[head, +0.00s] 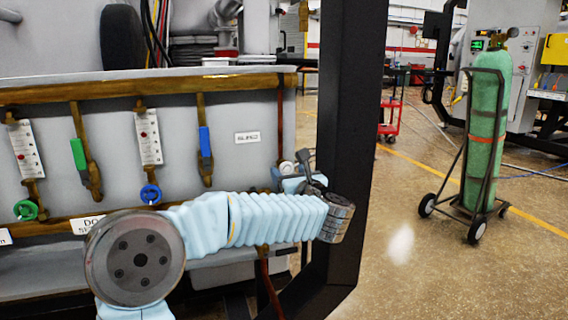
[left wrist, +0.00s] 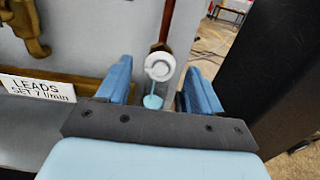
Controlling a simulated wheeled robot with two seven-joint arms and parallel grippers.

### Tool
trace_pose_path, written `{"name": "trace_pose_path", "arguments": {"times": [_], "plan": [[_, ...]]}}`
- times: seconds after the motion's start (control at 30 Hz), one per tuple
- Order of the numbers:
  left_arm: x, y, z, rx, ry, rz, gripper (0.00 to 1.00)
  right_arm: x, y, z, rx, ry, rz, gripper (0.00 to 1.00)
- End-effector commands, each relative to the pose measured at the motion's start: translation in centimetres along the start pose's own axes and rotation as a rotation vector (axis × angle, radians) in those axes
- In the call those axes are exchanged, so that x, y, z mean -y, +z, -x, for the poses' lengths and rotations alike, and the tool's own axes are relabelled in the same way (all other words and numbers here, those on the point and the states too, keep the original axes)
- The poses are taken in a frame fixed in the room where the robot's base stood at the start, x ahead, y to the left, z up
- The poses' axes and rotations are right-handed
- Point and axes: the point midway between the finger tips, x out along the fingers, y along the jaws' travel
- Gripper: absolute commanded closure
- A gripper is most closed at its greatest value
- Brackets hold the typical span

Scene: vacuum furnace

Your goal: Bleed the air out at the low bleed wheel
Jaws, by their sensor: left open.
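A small white wheel (left wrist: 159,66) sits at the lower end of a brown pipe in the left wrist view, with a pale blue piece hanging below it. In the head view the white wheel (head: 286,168) shows at the right end of the grey panel, under a vertical copper pipe. My left gripper (left wrist: 156,84) is open, its two blue fingers on either side of the wheel with gaps; I cannot tell how far the tips reach past it. In the head view the left gripper (head: 294,182) is small and partly hidden by my arm. My right gripper is not in view.
A green wheel (head: 26,209) and a blue wheel (head: 151,194) sit on the panel's lower left, with green and blue lever handles above. A dark post (head: 351,130) stands just right of my gripper. A green gas cylinder (head: 487,130) stands on a cart farther right.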

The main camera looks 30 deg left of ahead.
Motion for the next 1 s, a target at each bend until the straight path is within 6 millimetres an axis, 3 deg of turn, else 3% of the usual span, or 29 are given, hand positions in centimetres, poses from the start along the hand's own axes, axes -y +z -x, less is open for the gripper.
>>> {"name": "trace_pose_path", "arguments": {"times": [0.1,0.23,0.63,1.0], "plan": [[-0.1,0.1,-2.3,-0.001,0.002,-0.002,0.34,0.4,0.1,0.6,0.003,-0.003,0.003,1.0],[0.0,0.1,-3.9,0.0,0.0,-0.002,0.34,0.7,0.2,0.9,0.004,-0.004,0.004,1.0],[0.0,0.0,-4.8,0.001,-0.001,-0.002,0.34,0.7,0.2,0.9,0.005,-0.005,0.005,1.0],[0.0,0.0,-4.7,0.0,-0.002,-0.002,0.9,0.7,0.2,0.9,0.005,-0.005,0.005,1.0]]}}
